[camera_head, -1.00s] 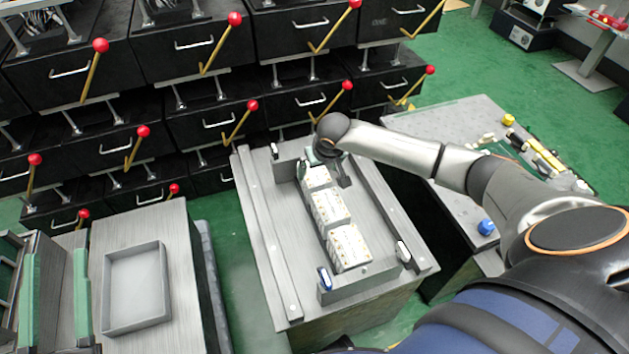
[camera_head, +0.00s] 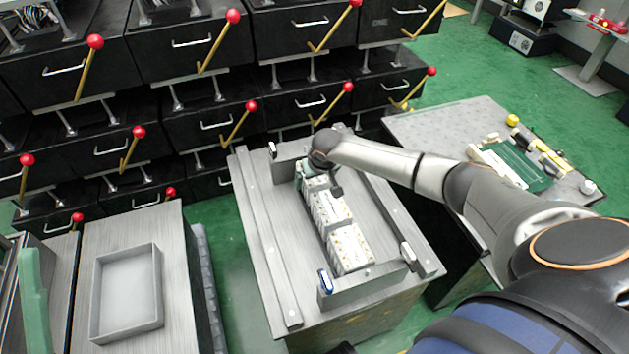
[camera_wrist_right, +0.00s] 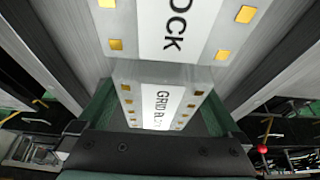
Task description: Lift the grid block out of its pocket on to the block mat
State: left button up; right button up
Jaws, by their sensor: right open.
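White blocks with gold contacts stand in a row in the grey fixture. The far one, labelled GRID BLOCK (camera_wrist_right: 160,106), lies between the fingers of my right gripper in the right wrist view. In the head view that grid block (camera_head: 314,185) is partly hidden by my wrist. My right gripper (camera_head: 318,178) is open, its green fingers down at the block's sides; contact cannot be told. A green upright piece (camera_head: 33,300) at the left edge looks like a finger of my left gripper, mostly cut off. I cannot tell which surface is the block mat.
Two more white blocks (camera_head: 349,248) stand nearer in the fixture (camera_head: 282,290), between its raised rails. An empty grey tray (camera_head: 95,318) lies on the left table. The right table (camera_head: 425,125) carries a green board (camera_head: 520,165) and small parts. Red-knobbed lever drawers stand behind.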

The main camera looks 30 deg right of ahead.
jog(key=c, duration=1.4)
jog(key=shift+c, duration=0.2)
jog(key=shift+r+p, duration=0.75)
jog(key=shift+p, duration=0.4)
dwell(1.1)
jog(key=shift+r+p, duration=1.4)
jog(key=shift+p, duration=0.5)
jog(key=shift+w, duration=0.1)
